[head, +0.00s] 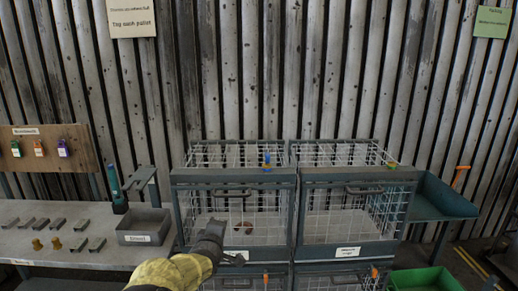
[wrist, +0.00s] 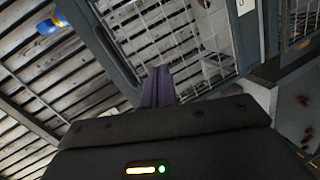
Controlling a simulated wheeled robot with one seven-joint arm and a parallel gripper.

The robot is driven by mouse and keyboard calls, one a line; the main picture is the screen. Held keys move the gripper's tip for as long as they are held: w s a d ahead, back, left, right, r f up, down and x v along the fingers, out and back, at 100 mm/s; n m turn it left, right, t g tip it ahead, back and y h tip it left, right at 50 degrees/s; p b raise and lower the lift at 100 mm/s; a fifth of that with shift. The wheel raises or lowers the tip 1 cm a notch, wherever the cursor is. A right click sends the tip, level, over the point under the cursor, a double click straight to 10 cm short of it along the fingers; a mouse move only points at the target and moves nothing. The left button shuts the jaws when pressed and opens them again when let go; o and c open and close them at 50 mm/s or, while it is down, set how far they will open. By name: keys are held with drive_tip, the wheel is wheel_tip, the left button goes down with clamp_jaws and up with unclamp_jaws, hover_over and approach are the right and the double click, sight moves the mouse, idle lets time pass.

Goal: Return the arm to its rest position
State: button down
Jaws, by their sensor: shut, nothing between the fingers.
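My gripper (wrist: 158,86) shows in the wrist view with its two purple fingers together and nothing between them. In the head view my arm reaches up from the bottom, with a yellow sleeve and a dark wrist (head: 208,240) in front of the left wire cage (head: 262,215). The fingertips are hard to make out there. In the wrist view the cage frame and mesh (wrist: 187,35) lie just beyond the fingers.
A second wire cage (head: 345,215) stands at right, with more cages below. A workbench (head: 70,255) at left holds metal brackets, brass parts and a grey bin (head: 145,226). A blue-green tray (head: 445,200) and a green bin (head: 425,280) are at right. A corrugated wall stands behind.

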drive_tip(key=s+d+f+m+g, duration=0.4)
drive_tip(key=d, duration=0.5)
drive_tip(key=s+d+f+m+g, duration=0.3)
drive_tip(key=s+d+m, duration=0.1)
drive_tip(key=d, duration=0.6)
drive_tip(key=s+d+m+g, duration=0.2)
drive_tip(key=s+d, duration=0.3)
drive_tip(key=s, duration=0.5)
drive_tip(key=s+d+r+m+g, duration=0.1)
drive_tip(key=s+d+m+g, duration=0.2)
drive_tip(key=s, duration=0.8)
drive_tip(key=shift+s+d+r+m+y, duration=0.25)
drive_tip(key=shift+d+m+y, duration=0.15)
drive_tip(key=shift+d+m, duration=0.65)
